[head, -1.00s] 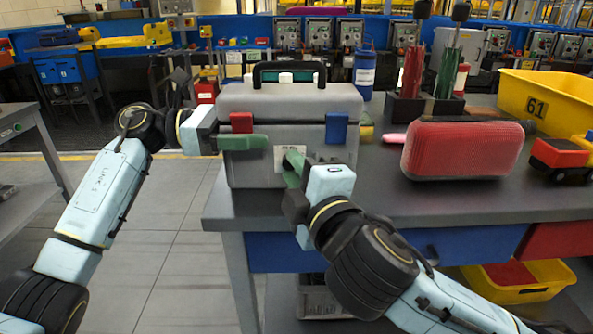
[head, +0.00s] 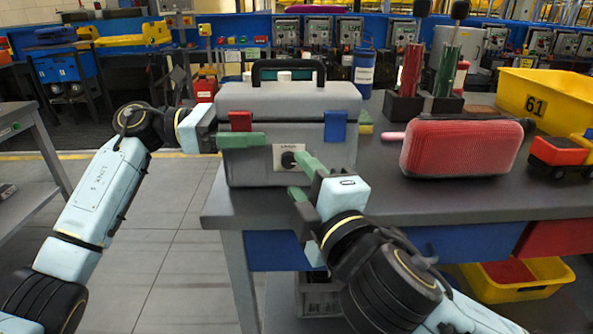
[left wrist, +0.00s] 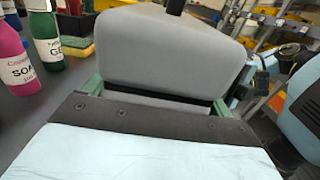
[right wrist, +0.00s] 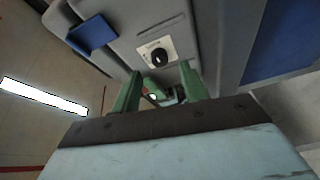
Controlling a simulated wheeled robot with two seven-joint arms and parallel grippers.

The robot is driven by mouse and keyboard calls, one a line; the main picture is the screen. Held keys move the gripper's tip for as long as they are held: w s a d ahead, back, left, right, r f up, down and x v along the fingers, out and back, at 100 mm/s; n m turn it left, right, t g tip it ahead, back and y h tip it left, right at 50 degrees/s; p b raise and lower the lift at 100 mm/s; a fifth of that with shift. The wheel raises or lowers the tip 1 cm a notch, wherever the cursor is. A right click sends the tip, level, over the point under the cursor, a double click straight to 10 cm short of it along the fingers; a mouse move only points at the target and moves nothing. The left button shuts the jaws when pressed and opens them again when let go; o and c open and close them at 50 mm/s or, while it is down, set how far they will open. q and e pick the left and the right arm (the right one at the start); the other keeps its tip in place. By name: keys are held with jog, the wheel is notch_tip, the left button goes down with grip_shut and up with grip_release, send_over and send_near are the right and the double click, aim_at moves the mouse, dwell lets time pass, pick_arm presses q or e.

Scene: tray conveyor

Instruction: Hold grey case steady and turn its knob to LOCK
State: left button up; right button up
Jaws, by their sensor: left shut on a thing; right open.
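The grey case (head: 300,100) stands upright at the table's left end, its lid closed and black handle up. Its black knob (head: 288,159) sits on a white label plate on the front; it also shows in the right wrist view (right wrist: 160,57). The label's words and the knob's setting are too small to read. My left gripper (head: 250,140) is shut on the case at its left side; in the left wrist view its green fingers lie on both sides of the case. My right gripper (head: 299,177) is open and empty in front of the knob, apart from it.
A red speaker-like box (head: 455,148) lies right of the case. Behind it are a dark holder with red and green tools (head: 440,105) and a blue bottle (head: 363,75). A yellow bin (head: 535,100) and a toy truck (head: 562,155) are at the right.

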jog(key=shift+v, duration=2.25)
pick_arm(q)
jog(key=o, duration=1.6)
jog(key=shift+c, duration=0.2)
